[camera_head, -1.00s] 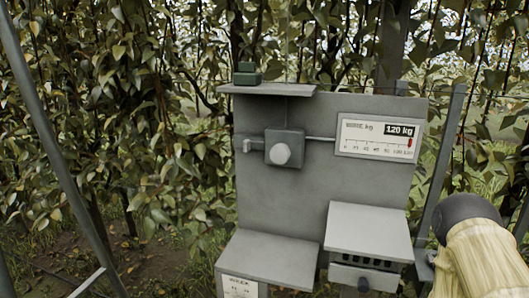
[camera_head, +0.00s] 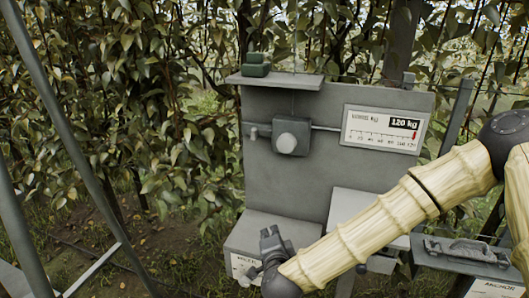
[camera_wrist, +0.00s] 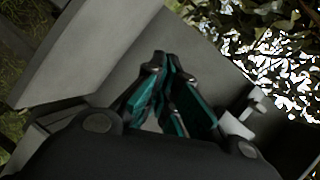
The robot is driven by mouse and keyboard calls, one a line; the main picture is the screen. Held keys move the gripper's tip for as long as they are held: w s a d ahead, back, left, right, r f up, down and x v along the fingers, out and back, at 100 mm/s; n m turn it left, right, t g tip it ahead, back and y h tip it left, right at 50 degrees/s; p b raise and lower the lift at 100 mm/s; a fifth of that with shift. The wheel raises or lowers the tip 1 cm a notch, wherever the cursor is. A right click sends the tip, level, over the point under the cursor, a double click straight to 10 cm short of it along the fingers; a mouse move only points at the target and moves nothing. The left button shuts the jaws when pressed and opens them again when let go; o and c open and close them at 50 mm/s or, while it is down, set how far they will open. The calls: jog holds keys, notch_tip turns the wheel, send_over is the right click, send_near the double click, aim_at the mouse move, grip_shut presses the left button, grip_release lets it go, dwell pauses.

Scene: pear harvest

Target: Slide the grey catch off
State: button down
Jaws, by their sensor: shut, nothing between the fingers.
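A grey panel (camera_head: 290,180) stands in front of the hedge. A dark grey box with a round pale knob (camera_head: 290,141) sits on a thin horizontal rod on its face. A small grey piece (camera_head: 252,133) is at the rod's left end; it looks like the catch, but I cannot be sure. My gripper (camera_head: 272,240) is low at the panel's left side, below the rod and apart from it, over the lower left ledge. In the wrist view its teal fingers (camera_wrist: 168,72) are together and empty. A small pale part (camera_wrist: 257,106) shows right of them.
A gauge plate (camera_head: 384,130) reads 120 kg. A green block (camera_head: 256,65) sits on the top shelf (camera_head: 275,82). My arm crosses the panel's lower right and partly hides the right ledge (camera_head: 352,203). A box marked ANCHOR (camera_head: 492,289) and a tray with a dark grey handle-like piece (camera_head: 467,250) are at right.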

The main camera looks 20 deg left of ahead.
jog(key=w+a+r+m+t, duration=0.1)
jog(key=r+m+t, duration=0.1)
jog(key=r, duration=0.9)
jog(key=w+a+r+m+t+h+p, duration=0.1)
jog(key=w+a+r+m+t, duration=0.1)
jog(key=r, duration=0.9)
jog(key=shift+w+a+r+m+p, duration=0.25)
jog(key=shift+m+p, duration=0.05)
jog(key=shift+m, duration=0.5)
jog(key=shift+w, duration=0.1)
jog(key=p, duration=0.4)
send_near(265, 133)
jog(key=d+x, duration=0.1)
jog(key=x, duration=0.3)
jog(key=shift+w+a, duration=0.6)
